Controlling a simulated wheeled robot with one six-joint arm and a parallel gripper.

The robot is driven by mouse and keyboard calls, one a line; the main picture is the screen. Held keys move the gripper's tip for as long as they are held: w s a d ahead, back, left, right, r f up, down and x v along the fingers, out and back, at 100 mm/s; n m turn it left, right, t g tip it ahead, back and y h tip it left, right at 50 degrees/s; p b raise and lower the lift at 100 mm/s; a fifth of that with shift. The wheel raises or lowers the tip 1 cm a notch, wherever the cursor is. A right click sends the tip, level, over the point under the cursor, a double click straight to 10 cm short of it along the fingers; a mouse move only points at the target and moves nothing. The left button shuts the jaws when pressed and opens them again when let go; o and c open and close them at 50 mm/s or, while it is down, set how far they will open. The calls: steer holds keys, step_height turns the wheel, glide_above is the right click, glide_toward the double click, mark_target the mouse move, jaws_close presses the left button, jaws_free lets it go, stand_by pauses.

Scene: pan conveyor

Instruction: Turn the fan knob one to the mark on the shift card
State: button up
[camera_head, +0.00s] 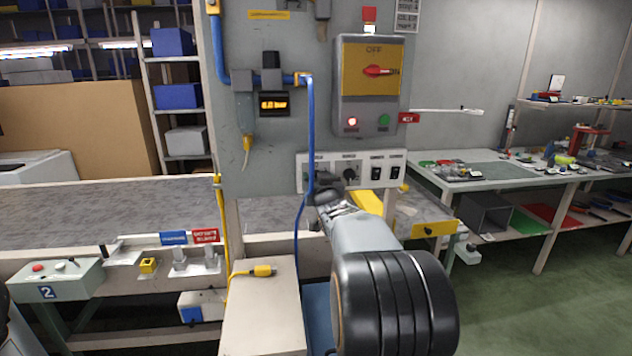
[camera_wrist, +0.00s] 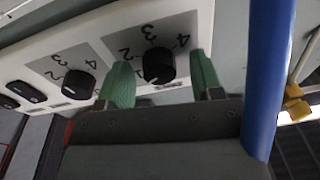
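A white control panel (camera_head: 333,158) on the grey wall carries two dials and two rocker switches. In the wrist view, the nearer black knob (camera_wrist: 159,65) sits on a grey dial plate with 2, 3 and 4 legible, seen turned over. A second black knob (camera_wrist: 78,84) has a similar plate to its left. My gripper (camera_wrist: 163,80) is open, its green-padded fingers on either side of the nearer knob; I cannot tell whether they touch it. In the head view my gripper (camera_head: 326,189) covers part of the left dial. A printed sheet (camera_head: 407,14), perhaps the shift card, is unreadable.
A blue pipe (camera_head: 310,125) runs down the wall close beside my gripper and also shows in the wrist view (camera_wrist: 268,70). A yellow switch box (camera_head: 371,70) is above the panel. A beige box (camera_head: 264,310) stands below left.

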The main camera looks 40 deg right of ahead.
steer(key=shift+s, duration=0.1)
steer(key=v, duration=1.3)
steer(key=shift+s+b, duration=0.3)
steer(key=shift+b, duration=0.1)
steer(key=shift+a, duration=0.1)
steer(key=s+a+f+g+y+p, duration=0.25)
steer(key=s+f+g, duration=0.25)
steer(key=f+g, duration=0.5)
steer(key=s+a+r+n+g+y+p, duration=0.2)
steer(key=s+a+p, duration=0.2)
steer(key=a, duration=0.6)
steer(key=s+a+r+n+g+y+p, duration=0.1)
steer(key=s+a+n+y+p, duration=0.2)
steer(key=a+p, duration=0.3)
steer(key=s+a, duration=0.1)
steer(key=a, duration=0.2)
steer(key=shift+a+r+n+g, duration=0.3)
steer(key=shift+a+r+g, duration=0.05)
steer(key=shift+r+g, duration=0.05)
